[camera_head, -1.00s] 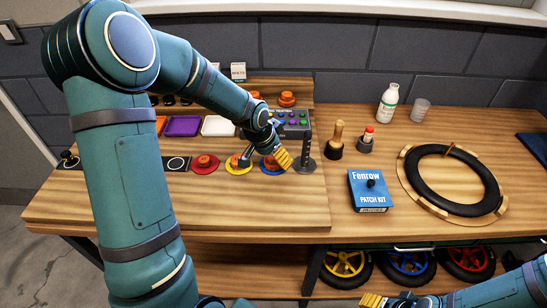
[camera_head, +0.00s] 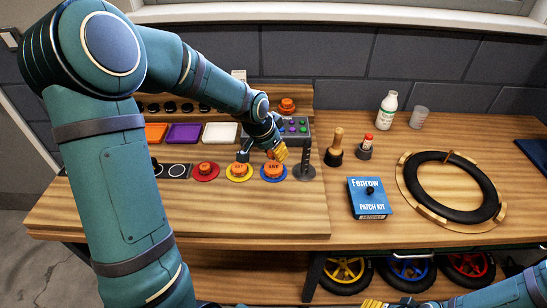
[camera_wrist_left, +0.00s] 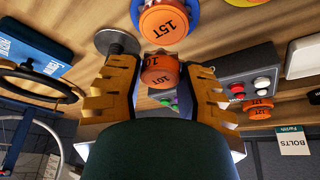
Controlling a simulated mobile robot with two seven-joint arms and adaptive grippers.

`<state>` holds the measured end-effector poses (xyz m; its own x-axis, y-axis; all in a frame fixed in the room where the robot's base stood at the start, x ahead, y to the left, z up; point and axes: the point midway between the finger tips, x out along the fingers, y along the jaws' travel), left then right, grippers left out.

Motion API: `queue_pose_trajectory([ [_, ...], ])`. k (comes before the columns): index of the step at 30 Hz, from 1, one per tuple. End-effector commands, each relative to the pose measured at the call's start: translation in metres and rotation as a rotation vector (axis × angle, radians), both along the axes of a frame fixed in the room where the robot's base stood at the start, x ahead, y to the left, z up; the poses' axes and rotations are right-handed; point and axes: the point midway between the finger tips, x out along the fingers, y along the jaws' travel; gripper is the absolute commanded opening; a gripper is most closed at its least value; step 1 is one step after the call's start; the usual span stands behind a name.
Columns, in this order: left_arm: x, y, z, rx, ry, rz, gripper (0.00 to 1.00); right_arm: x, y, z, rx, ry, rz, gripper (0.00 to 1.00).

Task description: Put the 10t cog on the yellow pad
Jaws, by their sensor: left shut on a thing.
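My left gripper (camera_head: 279,152) is just behind the blue pad (camera_head: 273,179) in the head view. In the left wrist view its fingers (camera_wrist_left: 158,85) are shut on an orange cog marked 10T, the 10t cog (camera_wrist_left: 160,72). A 15T cog (camera_wrist_left: 164,24) sits on the blue pad. My right gripper (camera_head: 371,303) shows only partly at the bottom edge.
A red pad (camera_head: 206,178) with an orange cog lies left of the yellow pad. A dark upright post (camera_head: 306,160) stands just right of the blue pad, and a grey button box (camera_head: 297,125) behind. The bench front is clear; a patch kit (camera_head: 368,197) lies right.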

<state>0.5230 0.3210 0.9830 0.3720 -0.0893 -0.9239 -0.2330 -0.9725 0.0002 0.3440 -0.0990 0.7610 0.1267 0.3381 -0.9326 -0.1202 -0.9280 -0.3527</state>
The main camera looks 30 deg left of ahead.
Motion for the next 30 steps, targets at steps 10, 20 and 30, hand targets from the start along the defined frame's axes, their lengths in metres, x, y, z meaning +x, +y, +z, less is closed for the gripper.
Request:
queue_pose_trajectory([
  [10, -0.001, 0.003, 0.052, 0.001, 0.002, 0.0, 0.1, 0.004, -0.001, 0.015, -0.002, -0.008, -0.006, 0.61],
  [20, -0.023, 0.046, 0.059, 0.007, 0.026, 0.005, 0.1, 0.012, -0.003, 0.06, -0.003, -0.028, -0.022, 0.61],
  [30, -0.049, 0.082, 0.06, 0.007, 0.032, 0.002, 0.1, 0.021, -0.005, 0.096, -0.005, -0.049, -0.038, 0.61],
])
